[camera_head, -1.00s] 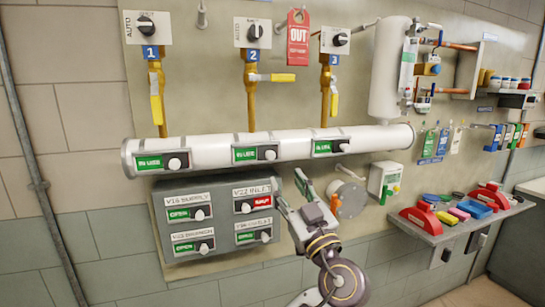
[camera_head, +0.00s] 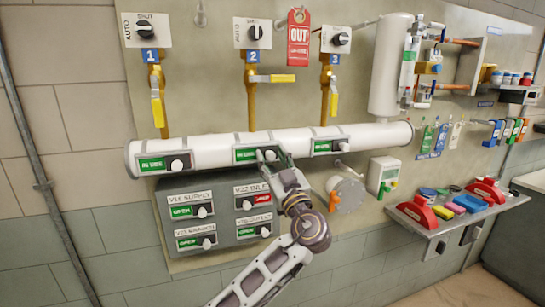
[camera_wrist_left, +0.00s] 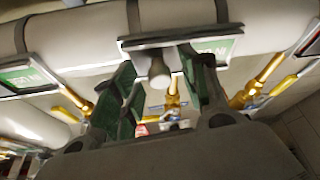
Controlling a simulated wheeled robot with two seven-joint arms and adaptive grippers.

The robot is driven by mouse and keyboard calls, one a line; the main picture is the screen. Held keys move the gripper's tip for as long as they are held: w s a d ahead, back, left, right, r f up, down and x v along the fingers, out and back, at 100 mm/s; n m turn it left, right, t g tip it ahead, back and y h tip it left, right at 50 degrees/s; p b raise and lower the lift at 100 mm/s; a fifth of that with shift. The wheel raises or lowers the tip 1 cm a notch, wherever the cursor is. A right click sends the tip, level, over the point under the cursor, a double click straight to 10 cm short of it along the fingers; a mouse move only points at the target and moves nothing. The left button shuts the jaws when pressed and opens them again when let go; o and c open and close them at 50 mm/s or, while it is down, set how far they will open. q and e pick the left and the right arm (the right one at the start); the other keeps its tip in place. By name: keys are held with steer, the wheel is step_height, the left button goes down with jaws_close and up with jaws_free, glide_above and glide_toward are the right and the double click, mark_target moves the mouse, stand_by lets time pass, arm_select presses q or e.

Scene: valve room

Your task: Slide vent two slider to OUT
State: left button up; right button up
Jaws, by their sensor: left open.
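The middle slider (camera_head: 258,155), in line below the number 2 valve, is on the white horizontal pipe. Its plate shows a green field on the left and its pale round knob (camera_head: 270,155) at the right. My left gripper (camera_head: 276,158) is at this knob, reaching up from below. In the left wrist view the knob (camera_wrist_left: 158,72) stands between the two open, spread fingers (camera_wrist_left: 160,95), under the slider's plate (camera_wrist_left: 175,40). I see no firm grip on it; whether a finger touches it, I cannot tell. My right gripper is not in view.
Similar sliders sit left (camera_head: 165,164) and right (camera_head: 329,147) on the white pipe (camera_head: 215,148). Below is a grey panel (camera_head: 222,222) with several labelled sliders. A red OUT tag (camera_head: 299,38) hangs above. A shelf (camera_head: 440,225) with coloured items is at the right.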

arm_select(q)
steer(key=shift+w, duration=0.1)
jaws_close()
stand_by(0.3)
steer(key=shift+a, duration=0.15)
steer(key=shift+a+f+b, duration=0.1)
steer(key=shift+a+b, duration=0.2)
steer(key=shift+b, duration=0.3)
steer(key=shift+s+a+b, duration=0.4)
steer(key=shift+a+b, duration=0.5)
steer(key=shift+s+a+b, duration=0.35)
steer(key=shift+a+b, duration=0.5)
steer(key=shift+s+a+b, duration=0.2)
steer(key=shift+a+b, duration=0.4)
steer(key=shift+a, duration=0.2)
